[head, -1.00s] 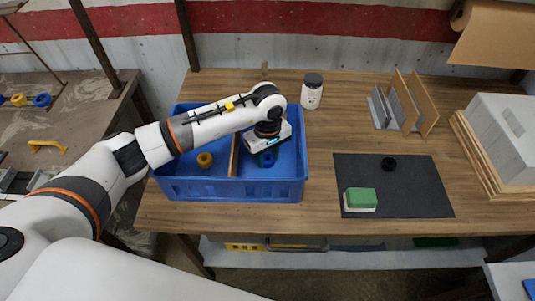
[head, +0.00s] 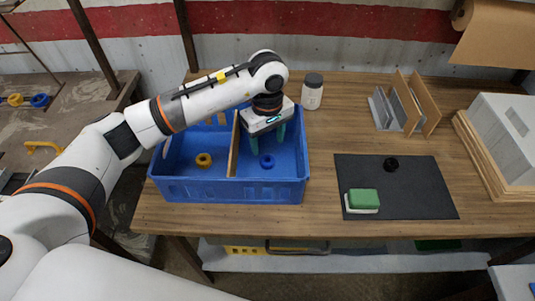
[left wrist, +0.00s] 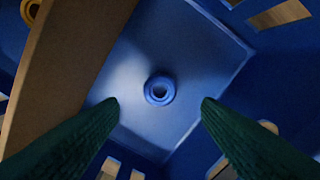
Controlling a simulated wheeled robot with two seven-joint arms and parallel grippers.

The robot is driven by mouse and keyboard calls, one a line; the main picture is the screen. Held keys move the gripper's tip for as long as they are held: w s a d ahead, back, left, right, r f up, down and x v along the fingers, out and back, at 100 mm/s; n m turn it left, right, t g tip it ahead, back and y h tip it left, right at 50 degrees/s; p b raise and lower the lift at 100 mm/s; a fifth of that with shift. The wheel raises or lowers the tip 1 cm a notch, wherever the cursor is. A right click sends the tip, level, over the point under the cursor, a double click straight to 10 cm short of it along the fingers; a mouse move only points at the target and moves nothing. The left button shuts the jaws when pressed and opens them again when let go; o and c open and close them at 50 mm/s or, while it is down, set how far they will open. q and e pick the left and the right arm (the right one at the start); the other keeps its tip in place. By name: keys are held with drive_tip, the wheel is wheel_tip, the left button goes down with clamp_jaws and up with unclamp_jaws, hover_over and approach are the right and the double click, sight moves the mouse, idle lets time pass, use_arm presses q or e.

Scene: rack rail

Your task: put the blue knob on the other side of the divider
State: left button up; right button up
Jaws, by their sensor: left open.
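The blue knob (head: 267,161) lies on the floor of the blue bin (head: 240,191), in the compartment right of the wooden divider (head: 233,150). In the left wrist view the knob (left wrist: 149,91) is a ring with a central hole, lying flat and apart from both fingers. My left gripper (head: 267,141) is open and empty above that compartment, its green fingers pointing down. In the left wrist view the open fingers (left wrist: 160,106) stand either side of the knob, with the divider (left wrist: 62,62) to the left. My right gripper is not in view.
A yellow knob (head: 204,160) lies in the bin's left compartment, which has free floor around it. A white bottle (head: 312,94) stands behind the bin's right corner. A dark mat (head: 410,190) with a green block (head: 363,198) and black ring (head: 391,164) lies to the right.

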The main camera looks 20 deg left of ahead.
sight(268, 160)
use_arm(q)
wheel_tip(268, 160, up, 5)
drive_tip(key=shift+r+b, duration=0.15)
drive_tip(key=shift+b, duration=0.3)
drive_tip(key=shift+s, duration=0.1)
